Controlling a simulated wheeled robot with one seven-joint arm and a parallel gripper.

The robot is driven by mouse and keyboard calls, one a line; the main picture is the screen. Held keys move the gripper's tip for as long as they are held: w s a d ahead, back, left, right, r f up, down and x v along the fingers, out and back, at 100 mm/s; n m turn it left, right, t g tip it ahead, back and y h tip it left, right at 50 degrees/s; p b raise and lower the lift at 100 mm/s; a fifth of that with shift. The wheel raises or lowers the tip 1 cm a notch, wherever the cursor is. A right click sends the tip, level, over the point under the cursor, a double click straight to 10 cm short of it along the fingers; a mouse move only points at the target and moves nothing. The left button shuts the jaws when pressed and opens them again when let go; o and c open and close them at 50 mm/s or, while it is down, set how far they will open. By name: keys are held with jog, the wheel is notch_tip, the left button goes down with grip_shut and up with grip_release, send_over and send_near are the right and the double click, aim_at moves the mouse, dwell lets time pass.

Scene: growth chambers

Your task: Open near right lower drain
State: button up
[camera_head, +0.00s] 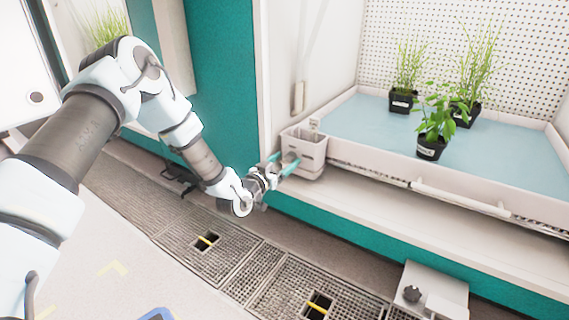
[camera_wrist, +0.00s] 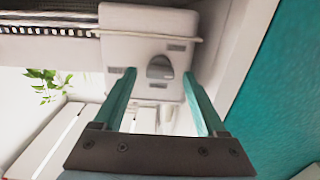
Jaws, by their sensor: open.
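A dark grey knob (camera_wrist: 160,68) sits on the face of a white box (camera_wrist: 118,45) in the wrist view. In the head view this box (camera_head: 306,148) stands at the left front corner of a plant tray; its knob is hidden there. My gripper (camera_head: 284,162) is at the front of the box. In the wrist view, the teal fingers of my gripper (camera_wrist: 158,75) are spread, with the knob showing between their tips. A gap shows on each side of the knob. I cannot tell whether the fingertips reach past it.
The blue-lined tray (camera_head: 350,118) holds several potted plants (camera_head: 431,148). A white handle (camera_head: 458,198) runs along its front. A lower box with a black knob (camera_head: 412,293) stands at bottom right. Floor grates (camera_head: 215,250) have square openings. A teal wall (camera_head: 225,75) stands behind my arm.

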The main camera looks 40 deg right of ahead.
jog(key=shift+c, duration=0.2)
grip_shut()
dwell(0.3)
jog(key=shift+s+m, duration=0.1)
jog(key=shift+m, duration=0.3)
jog(key=m+p, duration=0.1)
jog(key=m, duration=0.2)
jog(key=shift+s+r+m+p, duration=0.1)
jog(key=shift+m+p, duration=0.2)
jog(key=m+p, duration=0.1)
jog(key=m, duration=0.4)
jog(key=shift+s, duration=0.1)
jog(key=m+p, duration=0.1)
jog(key=m, duration=0.4)
jog(key=shift+f, duration=0.2)
jog(key=shift+f+m+p, duration=0.1)
jog(key=shift+m+p, duration=0.35)
jog(key=shift+m, duration=1.35)
